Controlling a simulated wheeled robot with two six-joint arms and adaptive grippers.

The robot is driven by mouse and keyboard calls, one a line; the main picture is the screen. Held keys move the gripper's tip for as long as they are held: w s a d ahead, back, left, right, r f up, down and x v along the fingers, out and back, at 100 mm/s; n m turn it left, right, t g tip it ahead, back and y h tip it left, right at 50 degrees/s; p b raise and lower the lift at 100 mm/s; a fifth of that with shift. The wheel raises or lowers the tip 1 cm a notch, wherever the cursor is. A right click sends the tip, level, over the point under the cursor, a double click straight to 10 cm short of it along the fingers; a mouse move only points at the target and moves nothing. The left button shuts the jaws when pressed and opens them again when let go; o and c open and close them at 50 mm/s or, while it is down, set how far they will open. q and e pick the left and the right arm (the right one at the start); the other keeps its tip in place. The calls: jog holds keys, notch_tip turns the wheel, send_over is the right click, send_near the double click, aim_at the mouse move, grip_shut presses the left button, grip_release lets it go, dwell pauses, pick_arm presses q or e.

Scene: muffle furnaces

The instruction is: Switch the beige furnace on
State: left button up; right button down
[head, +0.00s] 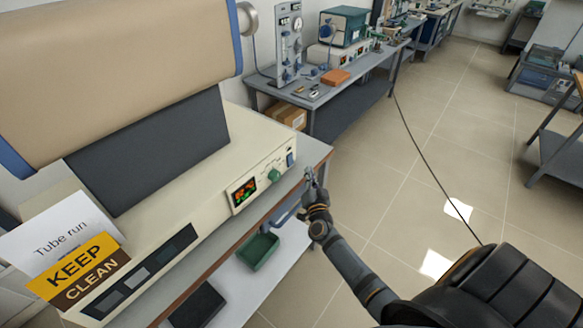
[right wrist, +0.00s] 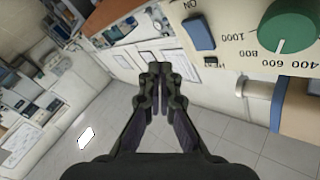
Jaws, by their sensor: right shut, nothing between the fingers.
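The beige furnace (head: 215,175) fills the left of the head view, with a dark door panel and a beige upper body. Its front carries a lit display (head: 244,192) with red and green figures, a green knob (head: 274,175) and a blue switch (head: 290,158) at the right end. My right gripper (head: 309,173) is shut and empty, just off the front near the switch. In the right wrist view the gripper (right wrist: 160,68) points below and left of the blue switch (right wrist: 198,33), apart from it. The green knob (right wrist: 288,32) is right of the switch. My left gripper is not in view.
A "Keep clean" sign (head: 80,268) and a "Tube run" paper (head: 55,240) are at the furnace's left. A green bin (head: 258,252) sits on the lower shelf. A grey bench (head: 345,90) with instruments stands behind. The floor at right is open, crossed by a cable (head: 430,160).

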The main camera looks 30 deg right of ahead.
aim_at(291, 160)
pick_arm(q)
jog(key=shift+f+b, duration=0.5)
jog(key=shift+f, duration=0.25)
pick_arm(e)
jog(key=shift+w+a+f, duration=0.1)
jog(key=shift+w+a, duration=0.2)
jog(key=shift+w, duration=0.4)
jog(key=shift+w+a+f, duration=0.1)
jog(key=shift+w+a, duration=0.15)
jog(key=shift+w, duration=0.45)
jog(key=shift+w+a+f, duration=0.1)
jog(key=shift+w+a, duration=0.2)
jog(key=shift+w, duration=0.4)
jog(key=shift+w+a, duration=0.2)
jog(key=shift+w, duration=0.15)
jog(key=shift+w+a+f, duration=0.1)
jog(key=shift+w, duration=0.2)
jog(key=shift+s, duration=0.1)
pick_arm(q)
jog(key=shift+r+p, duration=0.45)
jog(key=shift+p, duration=0.05)
pick_arm(e)
jog(key=shift+s+d, duration=0.3)
jog(key=shift+s, duration=0.35)
